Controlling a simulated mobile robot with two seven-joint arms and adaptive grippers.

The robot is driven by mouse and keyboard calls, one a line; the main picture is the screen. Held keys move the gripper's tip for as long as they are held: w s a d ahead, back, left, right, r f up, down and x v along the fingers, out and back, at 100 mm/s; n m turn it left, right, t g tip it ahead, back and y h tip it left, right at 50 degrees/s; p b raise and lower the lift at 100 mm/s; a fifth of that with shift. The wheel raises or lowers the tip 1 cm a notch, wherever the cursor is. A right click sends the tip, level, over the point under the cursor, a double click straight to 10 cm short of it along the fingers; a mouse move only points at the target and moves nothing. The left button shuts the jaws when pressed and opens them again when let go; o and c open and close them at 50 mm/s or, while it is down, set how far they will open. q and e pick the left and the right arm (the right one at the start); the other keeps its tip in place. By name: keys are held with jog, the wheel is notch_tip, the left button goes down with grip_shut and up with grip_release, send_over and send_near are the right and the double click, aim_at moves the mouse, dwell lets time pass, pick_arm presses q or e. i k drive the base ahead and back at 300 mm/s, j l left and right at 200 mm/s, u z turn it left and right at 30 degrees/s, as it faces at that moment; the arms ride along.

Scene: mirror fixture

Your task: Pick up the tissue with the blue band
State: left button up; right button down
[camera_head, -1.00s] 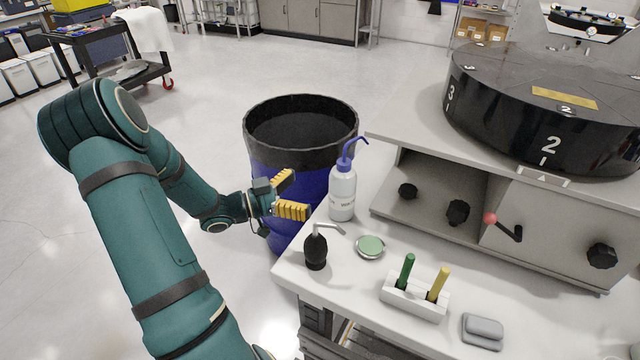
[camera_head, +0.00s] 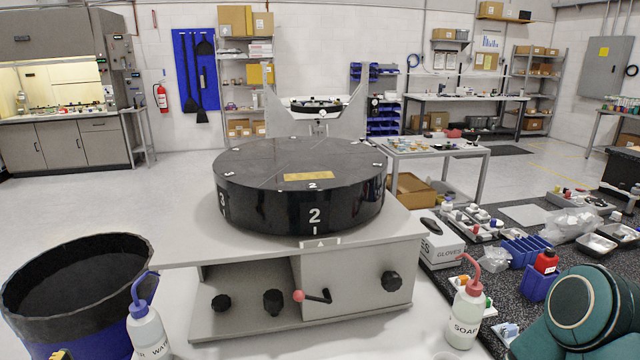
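I cannot make out a tissue with a blue band in the head view. A small crumpled whitish item (camera_head: 495,258) lies on the dark mat at the right, beside a blue rack (camera_head: 525,250); I cannot tell whether it has a band. A larger crumpled clear or white bag (camera_head: 572,225) lies behind it. Neither gripper is in view. Only a teal part of my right arm shows at the lower right, covering part of the mat.
A black numbered drum (camera_head: 300,195) sits on a grey fixture in the middle. A gloves box (camera_head: 440,248), a soap bottle (camera_head: 464,320) and a red bottle (camera_head: 546,261) stand to its right. A water bottle (camera_head: 148,332) and a bin (camera_head: 70,275) are at the left.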

aim_at(507, 333)
jog(key=k+j, duration=0.3)
jog(key=k, duration=0.15)
jog(key=k+j, duration=0.3)
jog(key=k, duration=0.1)
